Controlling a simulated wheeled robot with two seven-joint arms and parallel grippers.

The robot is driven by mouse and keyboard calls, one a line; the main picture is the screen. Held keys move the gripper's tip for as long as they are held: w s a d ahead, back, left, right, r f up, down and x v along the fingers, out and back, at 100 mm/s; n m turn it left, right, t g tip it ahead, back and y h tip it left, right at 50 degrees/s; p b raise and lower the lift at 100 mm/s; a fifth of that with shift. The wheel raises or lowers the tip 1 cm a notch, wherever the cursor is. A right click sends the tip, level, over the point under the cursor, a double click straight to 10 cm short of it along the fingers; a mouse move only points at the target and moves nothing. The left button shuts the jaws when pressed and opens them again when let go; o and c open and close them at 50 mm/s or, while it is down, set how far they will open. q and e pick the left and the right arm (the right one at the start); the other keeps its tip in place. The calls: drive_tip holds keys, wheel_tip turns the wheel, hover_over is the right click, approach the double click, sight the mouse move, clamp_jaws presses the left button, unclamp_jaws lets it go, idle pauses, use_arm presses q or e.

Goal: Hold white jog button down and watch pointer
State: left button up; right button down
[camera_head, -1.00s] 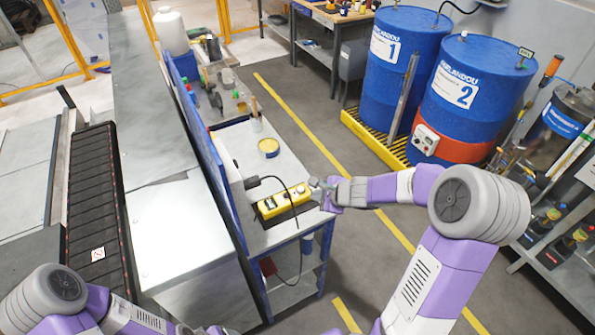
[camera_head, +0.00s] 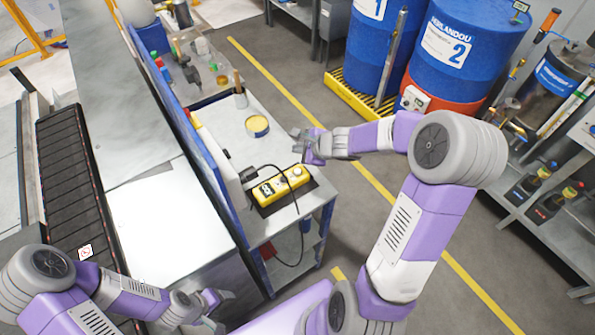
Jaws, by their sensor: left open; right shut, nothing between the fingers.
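The yellow control box (camera_head: 281,185) lies on the small grey-topped bench (camera_head: 222,145), with a black cable at its left end. My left gripper (camera_head: 222,299) is open and empty, low in the picture beside the light metal cabinet. I cannot make out a pointer.
A blue panel (camera_head: 196,145) edges the bench's left. A black roller conveyor (camera_head: 72,175) runs at far left. Blue drums (camera_head: 448,48) stand at back right.

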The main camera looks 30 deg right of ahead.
drive_tip(key=b, duration=0.6)
hover_over(299, 172)
wheel_tip(299, 172, down, 7)
drive_tip(key=shift+s+f, duration=0.1)
drive_tip(key=shift+f+b, duration=0.4)
drive_tip(key=shift+b, duration=0.15)
idle(1.1)
drive_tip(key=shift+f+b, duration=0.4)
drive_tip(key=shift+b, duration=0.1)
drive_tip(key=shift+f+b, duration=0.5)
drive_tip(key=shift+b, duration=0.05)
idle(0.5)
idle(3.3)
drive_tip(key=shift+r+p, duration=0.85)
drive_tip(key=shift+r, duration=0.1)
